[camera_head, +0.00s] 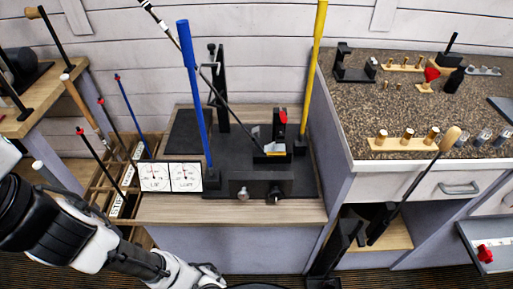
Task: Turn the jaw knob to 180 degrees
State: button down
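A black bench machine (258,183) stands on the wooden bench and holds a golf club by its head, the shaft leaning up to the left. Two small knobs sit on its front face: a pale round knob (243,194) and a darker knob (275,194) to its right. I cannot tell which is the jaw knob, and their turn angles are too small to read. My gripper (210,275) is at the bottom edge, below and left of both knobs and apart from them. Its fingers are small and partly cut off, so its opening is unclear.
A gauge panel (170,177) with two dials stands left of the machine. A blue upright post (195,100) and a yellow upright post (314,70) flank it. A club rack (85,165) is at left. The speckled counter (415,105) is at right. The bench front (225,212) is clear.

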aim_at(243, 195)
jog(key=k+z, duration=0.25)
jog(key=k, duration=0.2)
jog(key=k+z, duration=0.25)
jog(key=k, duration=0.15)
